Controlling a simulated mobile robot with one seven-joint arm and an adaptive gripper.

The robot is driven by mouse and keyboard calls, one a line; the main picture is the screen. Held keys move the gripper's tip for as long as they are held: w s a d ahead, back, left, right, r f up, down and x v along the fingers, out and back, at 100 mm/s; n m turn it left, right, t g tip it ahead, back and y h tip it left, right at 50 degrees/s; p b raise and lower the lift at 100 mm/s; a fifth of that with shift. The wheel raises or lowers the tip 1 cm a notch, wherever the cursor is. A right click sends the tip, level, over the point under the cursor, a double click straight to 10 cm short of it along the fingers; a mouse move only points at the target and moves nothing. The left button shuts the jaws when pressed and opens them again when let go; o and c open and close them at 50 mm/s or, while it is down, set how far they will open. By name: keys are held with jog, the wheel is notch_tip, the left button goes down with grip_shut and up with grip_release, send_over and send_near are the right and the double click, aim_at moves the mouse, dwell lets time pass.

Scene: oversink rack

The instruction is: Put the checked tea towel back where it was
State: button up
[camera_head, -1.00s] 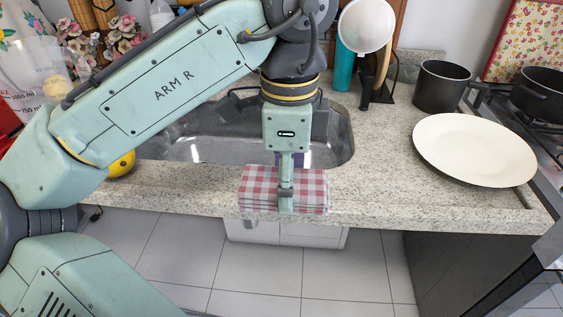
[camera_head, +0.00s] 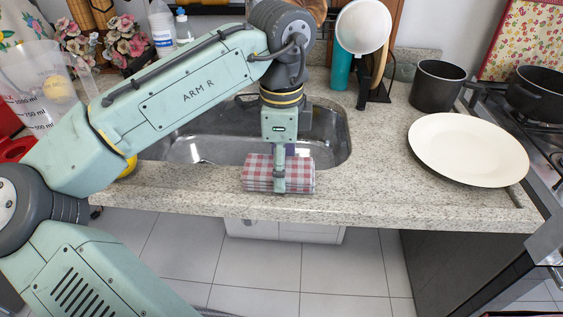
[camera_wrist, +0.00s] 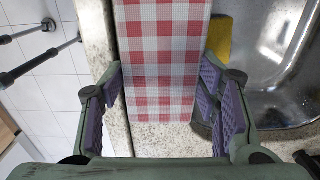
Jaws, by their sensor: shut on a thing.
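The red-and-white checked tea towel (camera_head: 300,175) is folded into a flat, layered stack at the front strip of the counter, before the sink. My gripper (camera_head: 279,182) comes down on it from above and is shut on it. In the wrist view, the towel (camera_wrist: 160,45) lies between the two purple-padded fingers of my gripper (camera_wrist: 160,85). I cannot tell whether its underside touches the counter. The gripper hides part of the towel in the head view.
The steel sink (camera_head: 210,150) lies just behind the towel. A yellow item (camera_wrist: 222,40) is beside the towel at the sink rim. A cream plate (camera_head: 468,150) and dark pot (camera_head: 438,85) stand to the right. The granite counter (camera_head: 370,190) between towel and plate is clear.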

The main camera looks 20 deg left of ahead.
jog(key=shift+f, duration=0.1)
jog(key=o, duration=1)
notch_tip(320, 180, up, 12)
